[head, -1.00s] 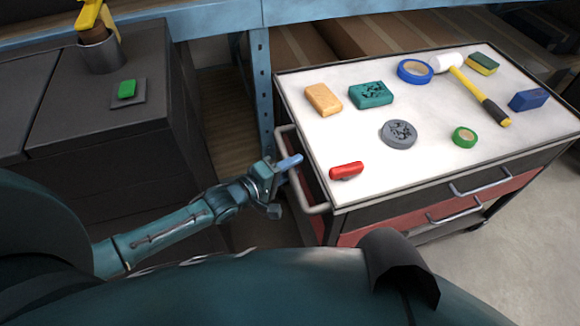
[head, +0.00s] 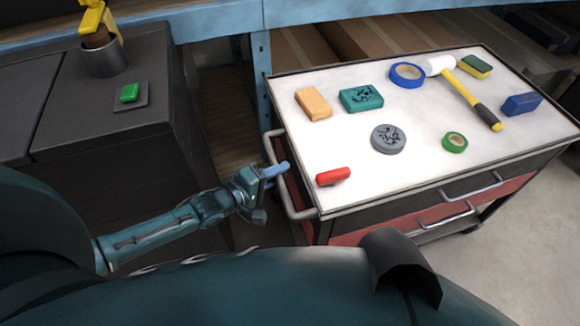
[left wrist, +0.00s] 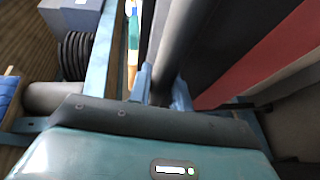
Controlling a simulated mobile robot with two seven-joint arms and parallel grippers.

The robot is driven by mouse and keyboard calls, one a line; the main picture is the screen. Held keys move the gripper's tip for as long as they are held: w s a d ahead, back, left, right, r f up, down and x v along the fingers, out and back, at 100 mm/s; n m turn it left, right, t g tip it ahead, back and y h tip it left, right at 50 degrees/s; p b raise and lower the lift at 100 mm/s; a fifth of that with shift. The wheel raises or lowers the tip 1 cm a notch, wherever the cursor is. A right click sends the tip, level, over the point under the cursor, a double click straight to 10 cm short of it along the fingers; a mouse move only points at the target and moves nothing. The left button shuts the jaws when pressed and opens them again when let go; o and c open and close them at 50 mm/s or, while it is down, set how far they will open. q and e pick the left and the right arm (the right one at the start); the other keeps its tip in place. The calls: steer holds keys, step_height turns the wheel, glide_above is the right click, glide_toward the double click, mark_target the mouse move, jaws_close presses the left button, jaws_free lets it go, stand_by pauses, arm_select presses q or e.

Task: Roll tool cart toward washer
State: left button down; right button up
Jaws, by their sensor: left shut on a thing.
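The tool cart (head: 430,112) has a white top, dark sides and red drawer fronts and fills the right of the head view. Its grey side handle (head: 287,202) faces left. My left gripper (head: 274,171) is shut on this handle, near the middle of the bar. In the left wrist view, the two blue fingertips (left wrist: 161,88) sit either side of the dark bar. My right gripper is in neither view. I cannot pick out a washer for certain.
A red piece (head: 333,176), a hammer (head: 465,88), tape rolls and several blocks lie on the cart top. Dark cabinets (head: 110,135) stand at the left, with a gap before the cart. A blue shelf frame (head: 262,75) runs behind. Open floor (head: 535,215) shows at right.

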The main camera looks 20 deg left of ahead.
arm_select(q)
steer(key=shift+s+a, duration=0.45)
steer(key=shift+a, duration=0.15)
steer(key=c, duration=1.6)
jaws_free()
steer(key=shift+w+d, duration=0.2)
steer(key=o, duration=0.3)
steer(key=shift+s, duration=0.1)
steer(key=p+v, duration=0.1)
steer(key=v, duration=1.2)
steer(key=shift+r, duration=0.1)
steer(key=shift+c, duration=0.4)
